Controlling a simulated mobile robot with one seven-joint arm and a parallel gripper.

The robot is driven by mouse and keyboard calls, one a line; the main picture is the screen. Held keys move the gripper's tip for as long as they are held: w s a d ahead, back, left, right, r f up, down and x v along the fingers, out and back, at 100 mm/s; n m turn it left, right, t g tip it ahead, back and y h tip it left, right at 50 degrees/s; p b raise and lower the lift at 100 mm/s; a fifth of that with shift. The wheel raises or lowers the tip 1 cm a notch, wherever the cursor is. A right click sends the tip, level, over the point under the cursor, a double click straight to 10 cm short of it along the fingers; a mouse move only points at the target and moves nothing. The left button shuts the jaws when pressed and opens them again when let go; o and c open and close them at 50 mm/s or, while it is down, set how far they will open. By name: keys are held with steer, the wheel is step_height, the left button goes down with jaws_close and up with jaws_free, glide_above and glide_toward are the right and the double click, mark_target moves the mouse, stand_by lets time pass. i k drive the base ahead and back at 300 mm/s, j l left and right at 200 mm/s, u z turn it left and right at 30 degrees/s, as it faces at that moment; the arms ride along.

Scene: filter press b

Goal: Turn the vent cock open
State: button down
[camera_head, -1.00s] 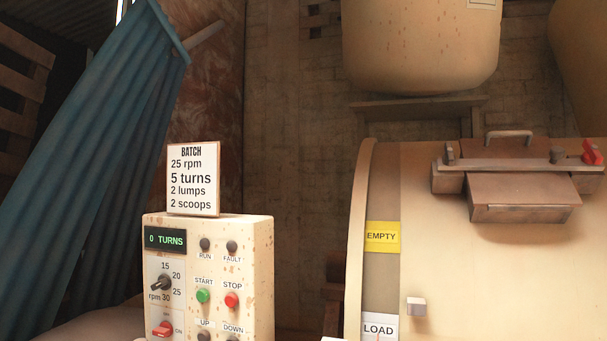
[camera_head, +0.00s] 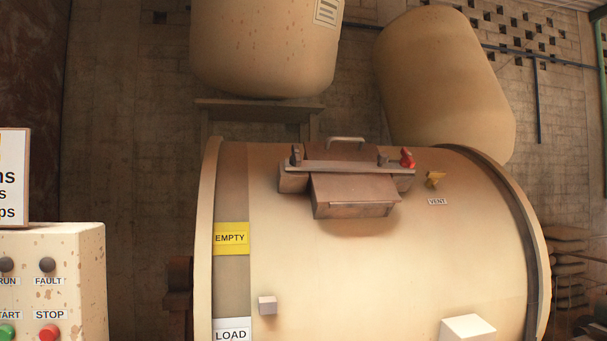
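My gripper is not in view.
The hatch carries a crossbar with a red knob (camera_head: 407,158). A control box (camera_head: 75,261) with a sign stands at the left edge. Two big tanks (camera_head: 265,45) (camera_head: 445,85) are behind the drum. A pale block (camera_head: 467,327) shows at the bottom.

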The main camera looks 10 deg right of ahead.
mark_target(434, 176)
steer(key=k+l+z, duration=0.1)
steer(key=z, duration=0.95)
